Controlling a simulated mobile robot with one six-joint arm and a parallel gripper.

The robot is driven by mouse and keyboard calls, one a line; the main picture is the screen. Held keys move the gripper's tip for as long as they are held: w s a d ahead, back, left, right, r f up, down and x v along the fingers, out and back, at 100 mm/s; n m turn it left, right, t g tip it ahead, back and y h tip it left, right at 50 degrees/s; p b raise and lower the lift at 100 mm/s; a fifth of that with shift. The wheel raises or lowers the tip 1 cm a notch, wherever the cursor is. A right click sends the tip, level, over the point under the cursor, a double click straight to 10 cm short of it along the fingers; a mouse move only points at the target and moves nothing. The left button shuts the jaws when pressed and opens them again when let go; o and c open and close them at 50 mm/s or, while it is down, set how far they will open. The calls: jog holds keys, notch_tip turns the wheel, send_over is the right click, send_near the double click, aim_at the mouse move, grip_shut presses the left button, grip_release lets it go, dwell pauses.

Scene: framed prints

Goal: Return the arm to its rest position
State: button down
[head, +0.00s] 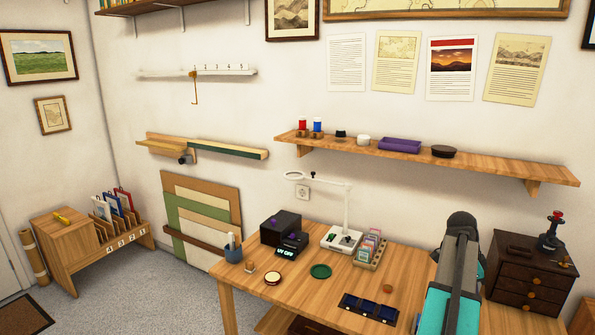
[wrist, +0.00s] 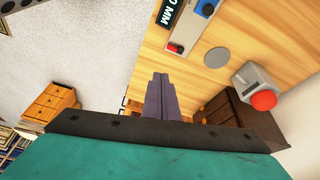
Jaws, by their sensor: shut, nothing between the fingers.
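My arm (head: 457,270), dark grey and teal, rises over the right part of the wooden table in the head view, in front of the dark chest of drawers. Its rounded dark joint is at the top. My gripper (wrist: 160,78) shows in the wrist view, with its two grey-purple fingers together and nothing between them. It appears clear of the objects around it. I cannot make out the fingers in the head view.
The table (head: 330,290) holds a lamp (head: 345,215), a black box (head: 280,228), a card rack (head: 370,250) and a dark blue tray (head: 368,308). The dark chest of drawers (head: 525,270) stands right of my arm. A wall shelf (head: 460,163) hangs above. A red-topped grey device (wrist: 262,90) shows in the wrist view.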

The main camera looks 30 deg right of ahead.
jog(key=w+a+f+n, duration=0.1)
jog(key=w+a+f, duration=0.3)
jog(key=f, duration=0.1)
jog(key=w+a+f+n+b, duration=0.1)
jog(key=w+a+f, duration=0.3)
jog(key=a+f, duration=0.1)
jog(key=w+a+f+n+y+b, duration=0.1)
jog(key=w+a+f, duration=0.3)
jog(key=w+f, duration=0.1)
jog(key=shift+a+f+n+g, duration=0.2)
jog(key=shift+f+n+g, duration=0.1)
jog(key=shift+f, duration=0.05)
jog(key=w+a+f+n+g+b, duration=0.15)
jog(key=a+f+n, duration=0.25)
jog(key=a+f, duration=1)
jog(key=w+a+f+n+b, duration=0.1)
jog(key=a+f+n+b, duration=0.25)
jog(key=a+f, duration=1)
jog(key=s+a+f+n+b, duration=0.1)
jog(key=s+a+f+n, duration=0.5)
jog(key=a, duration=0.5)
jog(key=s+a+f+n+y+b, duration=0.1)
jog(key=s+a+f+n, duration=0.5)
jog(key=s+a+n, duration=0.4)
jog(key=shift+s+a+y, duration=0.15)
jog(key=shift+a+y, duration=0.15)
jog(key=shift+a, duration=0.15)
